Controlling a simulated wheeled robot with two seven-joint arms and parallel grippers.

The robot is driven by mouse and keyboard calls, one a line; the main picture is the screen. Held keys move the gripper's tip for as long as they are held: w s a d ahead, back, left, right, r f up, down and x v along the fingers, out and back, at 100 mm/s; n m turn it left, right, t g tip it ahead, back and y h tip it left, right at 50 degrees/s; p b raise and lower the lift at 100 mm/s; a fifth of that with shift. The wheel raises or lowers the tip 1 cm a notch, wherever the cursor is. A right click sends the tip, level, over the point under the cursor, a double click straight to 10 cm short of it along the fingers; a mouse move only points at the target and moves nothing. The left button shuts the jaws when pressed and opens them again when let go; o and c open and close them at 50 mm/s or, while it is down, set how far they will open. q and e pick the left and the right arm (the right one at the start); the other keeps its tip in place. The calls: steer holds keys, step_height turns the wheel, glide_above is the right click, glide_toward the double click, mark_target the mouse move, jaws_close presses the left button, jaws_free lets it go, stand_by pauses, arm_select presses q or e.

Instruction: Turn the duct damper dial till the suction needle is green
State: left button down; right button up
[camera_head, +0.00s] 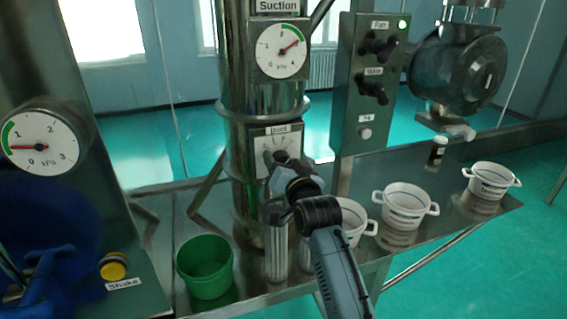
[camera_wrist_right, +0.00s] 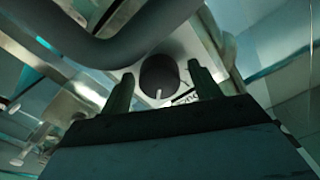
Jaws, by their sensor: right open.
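The duct damper dial (camera_head: 275,157) is a dark knob on a white scale plate labelled "Duct", on the shiny vertical duct. Above it, the round white suction gauge (camera_head: 280,62) has a green arc from the top to the right. Its red needle points up and right, close to the arc's right end; I cannot tell exactly if it lies inside. My right gripper (camera_head: 282,168) is at the dial and partly hides it. In the right wrist view, the dark knob (camera_wrist_right: 158,75) with a white mark sits between the open fingers (camera_wrist_right: 163,88), with gaps visible. My left gripper is not in view.
A second gauge (camera_head: 40,142) is at the left above a yellow button (camera_head: 113,267) labelled "Shake". A switch panel (camera_head: 345,110) rises right of the duct.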

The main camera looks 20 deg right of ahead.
steer(key=shift+s, duration=0.1)
steer(key=s+b, duration=0.2)
steer(key=s, duration=1.1)
steer(key=shift+d, duration=0.25)
steer(key=shift+s, duration=0.1)
